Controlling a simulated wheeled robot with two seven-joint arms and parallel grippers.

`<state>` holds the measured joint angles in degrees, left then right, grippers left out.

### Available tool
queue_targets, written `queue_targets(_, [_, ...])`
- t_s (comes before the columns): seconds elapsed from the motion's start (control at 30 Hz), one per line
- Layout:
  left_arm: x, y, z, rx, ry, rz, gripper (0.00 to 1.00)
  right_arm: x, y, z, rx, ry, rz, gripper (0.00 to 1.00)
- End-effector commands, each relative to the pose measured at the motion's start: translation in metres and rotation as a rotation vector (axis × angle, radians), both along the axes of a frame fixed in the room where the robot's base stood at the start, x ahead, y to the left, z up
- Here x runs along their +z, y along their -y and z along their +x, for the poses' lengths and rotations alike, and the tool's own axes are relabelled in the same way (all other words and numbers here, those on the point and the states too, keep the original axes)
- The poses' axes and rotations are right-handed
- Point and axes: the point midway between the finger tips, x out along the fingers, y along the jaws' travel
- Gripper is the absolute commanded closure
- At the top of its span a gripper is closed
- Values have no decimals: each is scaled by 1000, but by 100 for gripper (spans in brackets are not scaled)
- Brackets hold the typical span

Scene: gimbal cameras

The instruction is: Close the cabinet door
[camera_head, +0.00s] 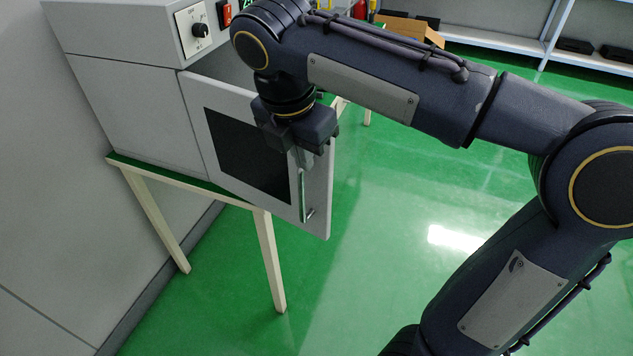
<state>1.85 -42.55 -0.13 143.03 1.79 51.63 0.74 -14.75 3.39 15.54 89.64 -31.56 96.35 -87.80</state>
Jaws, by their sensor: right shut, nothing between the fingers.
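The grey cabinet (125,110) stands on a small table at the left. Its door (203,112), with a dark window (246,155), is open and swung out toward the right. A vertical metal handle (303,195) is near the door's free edge. My right gripper (302,158) points down in front of the upper part of the door, by the top of the handle. It is shut and holds nothing. I cannot tell whether it touches the door. My right arm hides part of the cabinet's top and opening. My left gripper is not in view.
The table (180,182) has a green top and pale wooden legs. A control knob (200,30) and a red switch (226,14) are on the cabinet's front. An open cardboard box (405,27) and a shelf (495,40) stand behind. The green floor (390,230) is clear.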

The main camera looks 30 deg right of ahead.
Motion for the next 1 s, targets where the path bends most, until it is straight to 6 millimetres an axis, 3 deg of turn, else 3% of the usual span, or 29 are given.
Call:
queue_targets(0.13, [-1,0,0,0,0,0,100,0,-3,6,66,-18,-29,100])
queue_targets(0.27, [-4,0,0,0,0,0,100,-17,2,7,63,-19,-29,100])
queue_targets(0.67, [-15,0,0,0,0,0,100,-98,19,17,62,-21,-28,100])
queue_targets(0.8, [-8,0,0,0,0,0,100,-92,39,29,59,-16,-26,100])
queue_targets(1.0, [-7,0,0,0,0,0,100,-92,52,36,60,-17,-26,100])
